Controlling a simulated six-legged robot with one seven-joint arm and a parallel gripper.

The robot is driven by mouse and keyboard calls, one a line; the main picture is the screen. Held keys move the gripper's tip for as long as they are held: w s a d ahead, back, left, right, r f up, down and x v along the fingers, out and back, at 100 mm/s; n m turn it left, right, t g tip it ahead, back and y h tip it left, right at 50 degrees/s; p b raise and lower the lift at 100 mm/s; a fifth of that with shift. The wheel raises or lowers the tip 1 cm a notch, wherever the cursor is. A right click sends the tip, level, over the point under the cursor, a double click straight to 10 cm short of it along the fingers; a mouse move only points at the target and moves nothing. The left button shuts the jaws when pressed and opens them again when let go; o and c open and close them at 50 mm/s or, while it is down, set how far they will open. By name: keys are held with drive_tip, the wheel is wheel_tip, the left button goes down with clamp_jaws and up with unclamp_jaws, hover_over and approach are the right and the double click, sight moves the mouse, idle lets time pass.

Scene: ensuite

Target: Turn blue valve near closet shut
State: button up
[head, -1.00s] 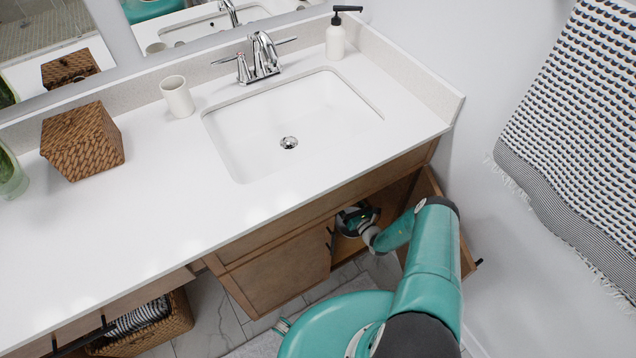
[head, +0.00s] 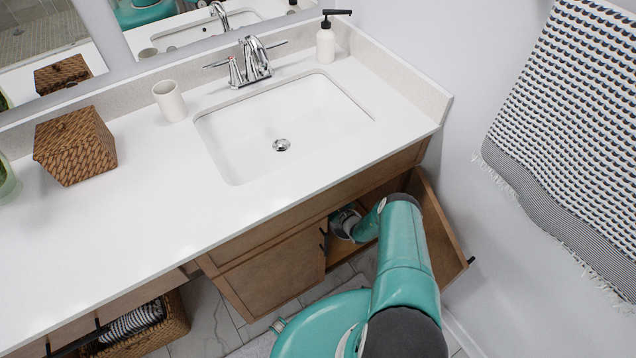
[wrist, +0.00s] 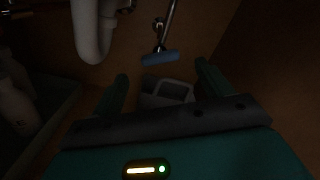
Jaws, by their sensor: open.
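In the wrist view, a blue valve handle (wrist: 160,58) sits at the lower end of a thin metal pipe inside the dark cabinet. My gripper (wrist: 160,86) is open, with its two dark green fingers apart and nothing between them touching. The blue handle is ahead of the fingers, roughly centred between them and apart from them. In the head view, my arm reaches into the open cabinet (head: 437,226) under the sink; the valve and fingertips are hidden there.
A white drain pipe (wrist: 92,30) hangs left of the valve. A pale container (wrist: 167,92) stands behind the fingers' gap, and a bin with bottles (wrist: 18,110) is at left. The open cabinet door (head: 440,222) stands right of my arm. A towel (head: 560,130) hangs at right.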

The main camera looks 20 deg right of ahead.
drive_tip(key=w, duration=0.2)
drive_tip(key=w+a, duration=0.1)
drive_tip(key=w, duration=0.4)
drive_tip(key=shift+w+a, duration=0.15)
drive_tip(key=shift+a, duration=0.1)
drive_tip(key=c, duration=1)
drive_tip(key=shift+m, duration=0.3)
drive_tip(key=shift+d+m, duration=0.1)
drive_tip(key=shift+m, duration=2.5)
drive_tip(key=o, duration=1)
